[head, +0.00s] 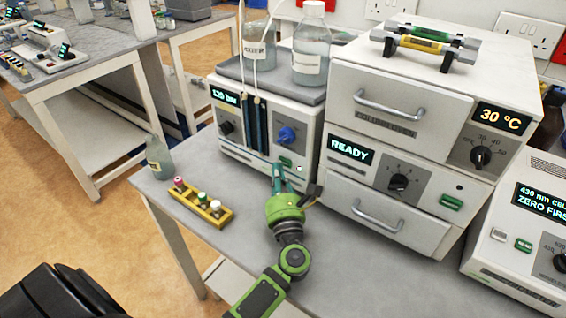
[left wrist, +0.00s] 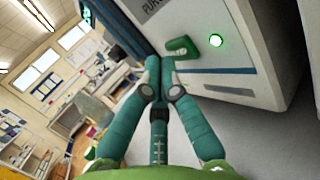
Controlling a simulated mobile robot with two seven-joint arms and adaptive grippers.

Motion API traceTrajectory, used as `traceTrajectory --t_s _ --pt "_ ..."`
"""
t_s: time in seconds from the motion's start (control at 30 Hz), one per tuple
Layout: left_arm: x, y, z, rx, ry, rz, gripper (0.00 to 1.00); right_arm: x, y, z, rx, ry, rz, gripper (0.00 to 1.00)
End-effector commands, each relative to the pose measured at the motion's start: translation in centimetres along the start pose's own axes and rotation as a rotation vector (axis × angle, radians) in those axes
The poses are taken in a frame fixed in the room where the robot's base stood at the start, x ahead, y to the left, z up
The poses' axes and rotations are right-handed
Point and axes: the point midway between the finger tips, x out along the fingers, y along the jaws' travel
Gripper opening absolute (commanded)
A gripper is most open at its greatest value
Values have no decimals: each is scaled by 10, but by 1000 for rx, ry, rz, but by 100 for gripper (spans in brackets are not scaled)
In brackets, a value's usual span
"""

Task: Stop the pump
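The pump (head: 234,153) is a white box with a lit display (head: 225,96) reading 120 bar, a black knob and a blue knob (head: 287,135). Low on its front is a green switch (head: 286,161), also in the left wrist view (left wrist: 181,47). A small round lamp beside it glows green in the left wrist view (left wrist: 216,40). My left gripper (head: 278,170) is in front of the pump, just below the switch. Its teal fingers (left wrist: 158,62) are together with nothing seen between them, close to the switch; I cannot tell whether they touch it. My right gripper is not in view.
A grey tray (head: 228,68) on the pump holds two bottles with tubing. A column oven (head: 400,105) stands to the right, above a READY unit. A yellow vial rack (head: 201,208) and a bottle (head: 158,160) stand left. The bench front is clear.

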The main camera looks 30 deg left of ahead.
Motion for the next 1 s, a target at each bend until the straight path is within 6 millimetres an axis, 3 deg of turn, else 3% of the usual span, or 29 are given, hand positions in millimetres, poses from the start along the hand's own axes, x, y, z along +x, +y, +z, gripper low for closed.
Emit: traceTrajectory --t_s 1.0 --pt "6 -6 0 0 0 0 0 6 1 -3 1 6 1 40"
